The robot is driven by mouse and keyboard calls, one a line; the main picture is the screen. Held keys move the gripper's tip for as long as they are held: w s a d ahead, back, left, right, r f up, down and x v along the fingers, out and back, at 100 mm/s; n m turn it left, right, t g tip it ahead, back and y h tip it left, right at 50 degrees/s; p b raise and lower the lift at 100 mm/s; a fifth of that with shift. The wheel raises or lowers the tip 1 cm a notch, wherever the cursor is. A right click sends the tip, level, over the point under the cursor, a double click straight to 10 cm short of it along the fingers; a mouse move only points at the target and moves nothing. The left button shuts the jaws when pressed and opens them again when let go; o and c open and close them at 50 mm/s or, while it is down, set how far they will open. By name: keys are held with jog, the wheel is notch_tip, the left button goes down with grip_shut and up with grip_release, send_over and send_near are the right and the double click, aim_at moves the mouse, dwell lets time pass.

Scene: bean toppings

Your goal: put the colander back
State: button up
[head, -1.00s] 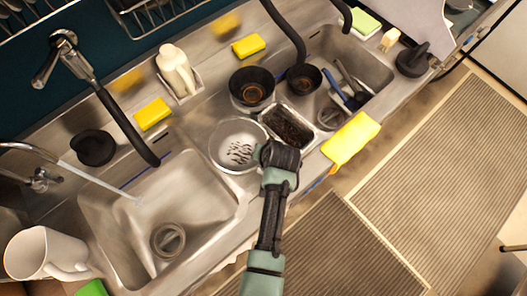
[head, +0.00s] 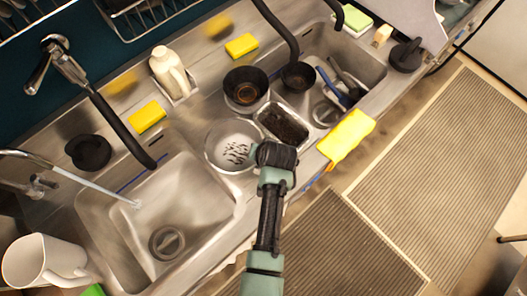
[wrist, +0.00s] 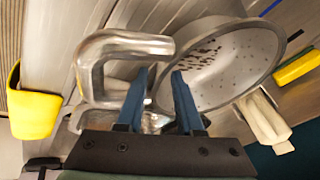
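The colander (head: 212,160) is a round pale metal bowl with dark marks inside, resting at the divider between the two sinks. In the wrist view the colander (wrist: 250,72) fills the upper right, tilted in the picture, with a thick metal loop handle (wrist: 112,42) to its left. My gripper (head: 268,152) is at the colander's right side in the head view, where my wrist hides the fingers. In the wrist view my gripper (wrist: 162,72) has its two blue fingers apart, tips close to where the handle meets the bowl. I cannot tell whether they touch it.
A metal tray with dark contents (head: 283,126) sits right beside my gripper. Dark bowls (head: 245,86) stand behind it. A yellow cloth (head: 346,135) hangs over the front edge. Water runs into the mostly empty left sink (head: 165,205). A white pitcher (head: 35,262) stands at lower left.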

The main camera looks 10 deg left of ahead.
jog(key=v, duration=1.2)
jog(key=w+d+r+t, duration=0.1)
jog(key=w+r+t, duration=0.35)
jog(key=r, duration=0.55)
jog(key=w+r+t+h, duration=0.1)
jog(key=w+r+t, duration=0.3)
jog(key=r, duration=0.5)
jog(key=w+d+r+t, duration=0.15)
jog(key=w+r, duration=0.35)
jog(key=r, duration=0.5)
notch_tip(320, 180, up, 17)
jog(key=s+t+h, duration=0.1)
jog(key=s+t, duration=0.1)
jog(key=t, duration=0.4)
jog(key=s+r+t, duration=0.3)
jog(key=s+r, duration=0.3)
jog(key=r, duration=0.3)
jog(key=s+d+r+t+h, duration=0.1)
jog(key=s+r+t, duration=0.3)
jog(key=r, duration=0.5)
jog(key=shift+s+d+r+n+b, duration=0.3)
jog(key=shift+s+r+n, duration=0.1)
jog(key=shift+s, duration=0.5)
notch_tip(320, 180, down, 8)
jog(key=b, duration=0.7)
jog(key=shift+a+b, duration=0.2)
jog(key=shift+b, duration=0.1)
